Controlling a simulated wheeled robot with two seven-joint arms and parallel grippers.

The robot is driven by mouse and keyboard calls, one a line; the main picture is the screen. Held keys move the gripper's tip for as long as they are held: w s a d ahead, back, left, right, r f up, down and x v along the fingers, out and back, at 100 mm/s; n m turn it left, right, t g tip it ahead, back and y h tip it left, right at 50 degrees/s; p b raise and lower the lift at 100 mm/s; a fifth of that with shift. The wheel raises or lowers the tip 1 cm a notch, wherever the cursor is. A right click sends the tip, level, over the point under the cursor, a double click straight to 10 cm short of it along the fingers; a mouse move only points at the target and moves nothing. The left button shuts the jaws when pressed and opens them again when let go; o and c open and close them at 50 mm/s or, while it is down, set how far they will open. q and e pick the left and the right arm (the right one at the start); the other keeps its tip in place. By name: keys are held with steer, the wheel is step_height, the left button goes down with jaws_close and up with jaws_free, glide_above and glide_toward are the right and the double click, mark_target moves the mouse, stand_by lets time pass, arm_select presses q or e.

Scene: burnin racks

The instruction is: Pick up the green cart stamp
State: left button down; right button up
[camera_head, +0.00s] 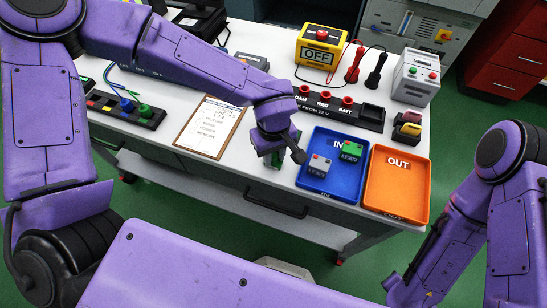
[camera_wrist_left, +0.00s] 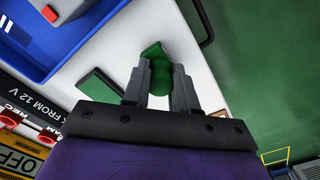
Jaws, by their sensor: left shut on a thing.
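A green stamp (camera_wrist_left: 156,73) is between the fingers of my left gripper (camera_wrist_left: 160,88) in the left wrist view. The gripper is shut on it, above the white table. In the head view, my left gripper (camera_head: 276,160) is at the table's front edge, just left of the blue tray, and the stamp is mostly hidden there. A flat dark green piece (camera_wrist_left: 102,87) lies on the table beside the fingers in the wrist view. My right arm shows at the right of the head view, but its fingers cannot be seen.
The blue IN tray (camera_head: 319,193) holds two small blocks, one grey (camera_head: 319,165) and one green (camera_head: 351,151). The orange OUT tray (camera_head: 397,209) is empty. A clipboard (camera_head: 208,124) lies left of the gripper. A black rack (camera_head: 345,112) and yellow OFF box (camera_head: 321,46) stand behind.

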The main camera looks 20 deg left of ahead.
arm_select(q)
steer(key=shift+r, duration=0.1)
steer(key=shift+r, duration=0.25)
step_height(320, 180, up, 3)
steer(key=shift+f, duration=0.15)
steer(key=s+d+r+b, duration=0.1)
steer(key=s+d+r, duration=0.8)
steer(key=s, duration=0.1)
steer(key=shift+s+d+r+b, duration=0.15)
steer(key=shift+d+r+b, duration=0.15)
steer(key=shift+r, duration=0.05)
